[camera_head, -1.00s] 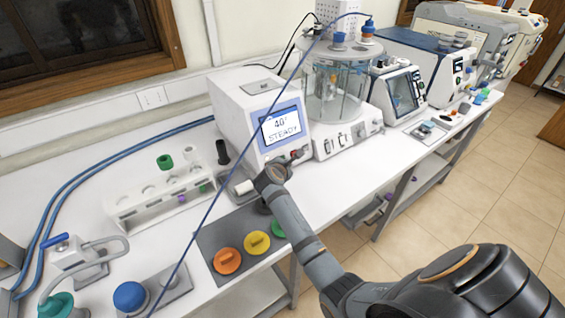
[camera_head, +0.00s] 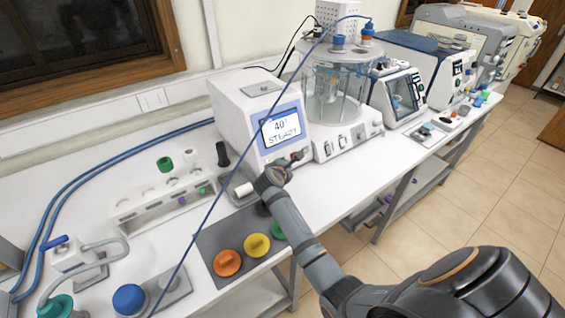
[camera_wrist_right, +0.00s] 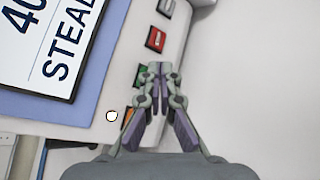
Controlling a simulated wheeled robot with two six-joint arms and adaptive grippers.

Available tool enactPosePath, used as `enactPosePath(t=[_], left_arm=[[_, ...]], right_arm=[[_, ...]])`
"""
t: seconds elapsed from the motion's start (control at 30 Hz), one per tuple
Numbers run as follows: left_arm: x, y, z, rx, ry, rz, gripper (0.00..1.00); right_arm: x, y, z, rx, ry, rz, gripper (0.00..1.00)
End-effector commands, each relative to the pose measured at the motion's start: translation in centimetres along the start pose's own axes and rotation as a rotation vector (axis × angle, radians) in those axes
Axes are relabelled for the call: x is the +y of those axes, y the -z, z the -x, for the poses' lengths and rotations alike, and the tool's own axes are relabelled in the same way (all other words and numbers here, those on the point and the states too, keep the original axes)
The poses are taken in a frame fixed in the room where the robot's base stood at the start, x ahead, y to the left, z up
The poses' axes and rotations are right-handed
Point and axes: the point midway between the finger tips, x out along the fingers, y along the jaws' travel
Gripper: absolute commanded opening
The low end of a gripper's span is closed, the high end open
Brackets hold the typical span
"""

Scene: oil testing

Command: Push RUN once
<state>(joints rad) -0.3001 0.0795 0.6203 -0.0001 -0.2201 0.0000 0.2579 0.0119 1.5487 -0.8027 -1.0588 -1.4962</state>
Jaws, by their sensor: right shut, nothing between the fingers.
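A white instrument (camera_head: 236,107) with a blue-framed screen (camera_head: 281,128) reading "40°" and "STEADY" stands on the bench. In the right wrist view, its front carries a column of buttons: a dark one (camera_wrist_right: 165,7), a red one (camera_wrist_right: 155,38), a green one (camera_wrist_right: 143,75) and an orange one (camera_wrist_right: 127,117). No RUN label is legible. My right gripper (camera_head: 290,161) is at the instrument's lower front. In the wrist view the gripper (camera_wrist_right: 161,70) is shut and empty, its tips over the green button's edge, partly hiding it. I cannot tell if they touch. My left gripper is not in view.
A glass bath (camera_head: 338,90) stands right of the instrument. A white rack (camera_head: 150,208) stands to the left. A grey mat (camera_head: 212,240) with orange, yellow and green knobs lies in front. A blue cable (camera_head: 232,185) crosses the head view.

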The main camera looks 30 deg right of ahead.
Motion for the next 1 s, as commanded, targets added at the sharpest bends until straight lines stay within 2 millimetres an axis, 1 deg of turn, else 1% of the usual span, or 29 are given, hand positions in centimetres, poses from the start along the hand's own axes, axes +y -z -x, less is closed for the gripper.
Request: enactPosePath(t=[1.0], left_arm=[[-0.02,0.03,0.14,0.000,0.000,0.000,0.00]], right_arm=[[0.50,0.46,-0.65,0.000,0.000,0.000,0.00]])
